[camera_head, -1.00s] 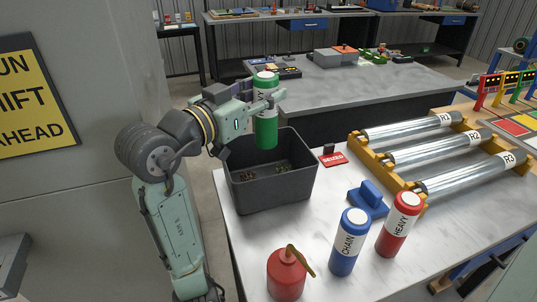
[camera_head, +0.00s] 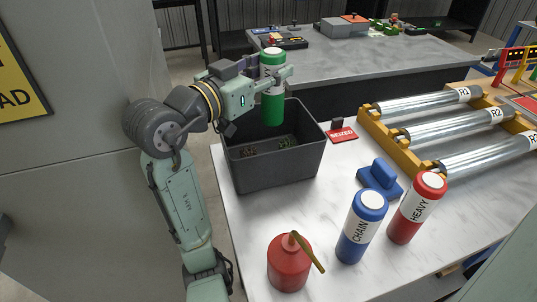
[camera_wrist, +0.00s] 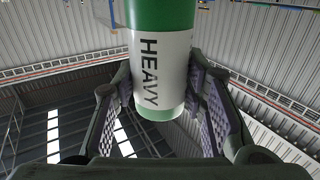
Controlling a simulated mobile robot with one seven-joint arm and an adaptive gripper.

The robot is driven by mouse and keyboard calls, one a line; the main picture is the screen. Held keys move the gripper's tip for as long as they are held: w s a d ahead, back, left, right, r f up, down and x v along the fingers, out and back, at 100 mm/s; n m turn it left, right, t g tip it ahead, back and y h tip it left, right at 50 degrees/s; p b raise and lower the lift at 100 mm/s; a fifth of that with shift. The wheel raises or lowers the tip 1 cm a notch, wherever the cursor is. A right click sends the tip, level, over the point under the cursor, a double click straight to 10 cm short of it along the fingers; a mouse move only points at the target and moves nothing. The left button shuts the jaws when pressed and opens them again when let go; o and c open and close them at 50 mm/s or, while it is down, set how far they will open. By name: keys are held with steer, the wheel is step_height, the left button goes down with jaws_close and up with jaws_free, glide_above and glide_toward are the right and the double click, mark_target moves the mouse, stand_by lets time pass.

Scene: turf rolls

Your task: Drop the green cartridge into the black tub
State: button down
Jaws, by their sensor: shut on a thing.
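The green cartridge (camera_head: 272,106) has a white band and a white top. My gripper (camera_head: 273,84) is shut on it and holds it upright over the back part of the black tub (camera_head: 278,170). In the wrist view the cartridge (camera_wrist: 160,70) stands between the two finger pads, and its white label reads HEAVY. The tub stands on the white table with its top open. Small dark bits lie on its floor. The cartridge's lower end shows in front of the tub's back rim; its exact height above the tub is hard to tell.
A blue cartridge (camera_head: 361,228), a red cartridge (camera_head: 417,208) and a red oil can (camera_head: 289,264) stand on the white table (camera_head: 257,216). A blue block (camera_head: 380,178), a red SEIZED sign (camera_head: 342,135) and a yellow roller rack (camera_head: 400,148) are right of the tub.

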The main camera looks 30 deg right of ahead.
steer(key=shift+f, duration=0.55)
steer(key=c, duration=0.9)
jaws_free()
steer(key=shift+a, duration=0.1)
steer(key=v, duration=1.1)
steer(key=shift+s+a+r, duration=0.1)
steer(key=shift+s+a, duration=0.1)
steer(key=shift+a, duration=0.15)
